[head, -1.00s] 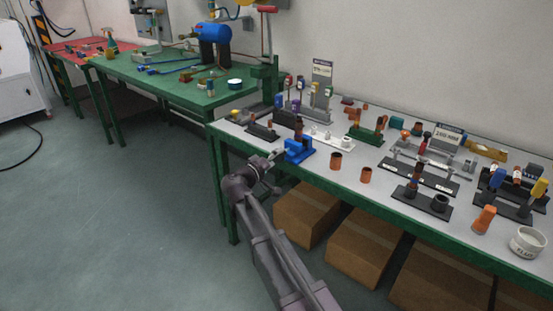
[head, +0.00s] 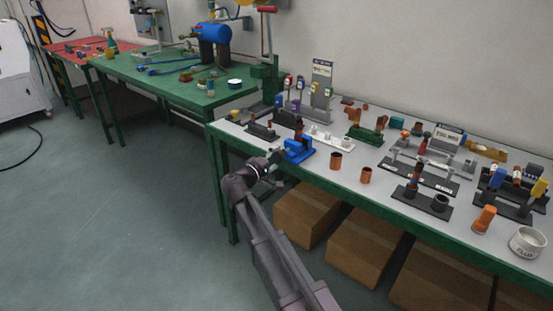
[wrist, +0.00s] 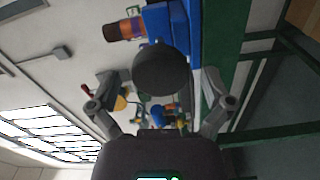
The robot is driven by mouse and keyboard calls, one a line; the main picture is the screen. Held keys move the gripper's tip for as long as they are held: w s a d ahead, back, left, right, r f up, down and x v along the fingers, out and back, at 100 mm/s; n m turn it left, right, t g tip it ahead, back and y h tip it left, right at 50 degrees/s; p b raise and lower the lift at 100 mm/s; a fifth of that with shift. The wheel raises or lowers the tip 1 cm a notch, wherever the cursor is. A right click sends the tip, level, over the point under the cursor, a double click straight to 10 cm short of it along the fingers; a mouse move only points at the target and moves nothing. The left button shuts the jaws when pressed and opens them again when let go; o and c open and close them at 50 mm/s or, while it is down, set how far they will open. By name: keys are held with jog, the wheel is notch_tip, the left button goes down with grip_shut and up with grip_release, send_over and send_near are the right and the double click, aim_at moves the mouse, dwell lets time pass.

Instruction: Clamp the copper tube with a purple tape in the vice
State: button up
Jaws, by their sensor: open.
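The blue vice (head: 297,150) stands at the near left edge of the white-topped table. In the wrist view the vice (wrist: 180,35) shows at the top, with a dark round knob (wrist: 162,72) facing me. A copper tube with a purple band (wrist: 124,30) sticks up from the vice's jaw area. Whether the jaws press on it cannot be seen. My gripper (wrist: 161,82) is open, its fingers apart on either side of the knob in the picture, holding nothing. In the head view my gripper (head: 271,169) is just in front of the vice, its fingertips hard to make out.
Two copper pieces (head: 336,160) stand right of the vice. A white holder (head: 328,137) and dark racks (head: 418,175) fill the table behind and right. Cardboard boxes (head: 308,213) sit below. The floor at left is clear.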

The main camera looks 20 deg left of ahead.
jog(key=shift+n, duration=0.9)
jog(key=c, duration=1.1)
jog(key=shift+m, duration=1.5)
jog(key=shift+m, duration=1.4)
